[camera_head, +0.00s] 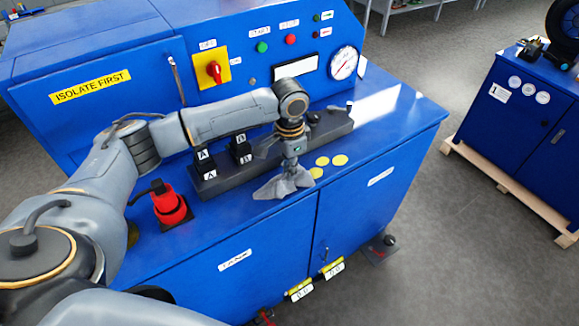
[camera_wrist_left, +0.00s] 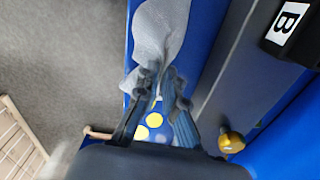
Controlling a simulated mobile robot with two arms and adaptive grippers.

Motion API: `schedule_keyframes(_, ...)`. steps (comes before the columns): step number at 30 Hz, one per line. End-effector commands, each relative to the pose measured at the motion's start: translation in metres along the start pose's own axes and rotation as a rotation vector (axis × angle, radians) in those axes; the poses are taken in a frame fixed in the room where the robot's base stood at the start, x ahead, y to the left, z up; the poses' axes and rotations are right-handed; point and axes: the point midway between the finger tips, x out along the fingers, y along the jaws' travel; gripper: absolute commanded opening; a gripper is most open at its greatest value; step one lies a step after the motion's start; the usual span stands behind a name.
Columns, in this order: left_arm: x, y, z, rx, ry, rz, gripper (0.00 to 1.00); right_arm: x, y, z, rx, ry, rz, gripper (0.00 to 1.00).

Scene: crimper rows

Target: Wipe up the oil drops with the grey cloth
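The grey cloth (camera_head: 284,186) is bunched at the front edge of the blue bench top, peaked up under my left gripper (camera_head: 291,158). In the left wrist view, my left gripper (camera_wrist_left: 160,78) has its fingertips closed on the near end of the cloth (camera_wrist_left: 160,35), which spreads out beyond them. Several yellow oil drops (camera_head: 322,161) lie just right of the cloth on the bench top. Drops also show between and beside the fingers in the wrist view (camera_wrist_left: 154,120). My right gripper is out of view.
A dark block with black A and B labelled levers (camera_head: 240,150) runs behind the cloth. A red device (camera_head: 168,205) stands on the left. The control panel with a red-and-yellow switch (camera_head: 214,72) and gauge (camera_head: 343,63) rises behind. Bench top (camera_head: 400,115) at right is clear.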

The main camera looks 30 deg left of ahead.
Motion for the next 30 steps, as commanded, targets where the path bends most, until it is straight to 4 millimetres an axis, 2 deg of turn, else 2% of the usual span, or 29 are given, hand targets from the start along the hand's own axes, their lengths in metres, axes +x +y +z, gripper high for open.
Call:
schedule_keyframes(1, 0.0, 0.0, 0.0, 0.0, 0.0, 0.0, 0.18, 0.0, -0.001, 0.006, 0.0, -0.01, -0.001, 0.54)
schedule_keyframes(4, 0.0, 0.0, 0.0, 0.0, 0.0, 0.0, 0.39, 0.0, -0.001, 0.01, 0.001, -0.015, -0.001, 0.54)
schedule_keyframes(9, 0.0, 0.0, 0.0, 0.0, 0.0, 0.0, 0.73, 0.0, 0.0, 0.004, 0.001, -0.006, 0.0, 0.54)
schedule_keyframes(10, 0.0, 0.0, 0.0, 0.0, 0.0, 0.0, 0.75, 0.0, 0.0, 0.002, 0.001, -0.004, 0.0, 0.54)
schedule_keyframes(20, 0.0, 0.0, 0.0, 0.0, 0.0, 0.0, 0.75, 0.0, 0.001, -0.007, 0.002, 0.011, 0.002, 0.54)
schedule_keyframes(30, 0.014, 0.001, 0.0, 0.0, 0.0, 0.001, 0.75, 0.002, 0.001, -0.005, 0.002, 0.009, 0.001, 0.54)
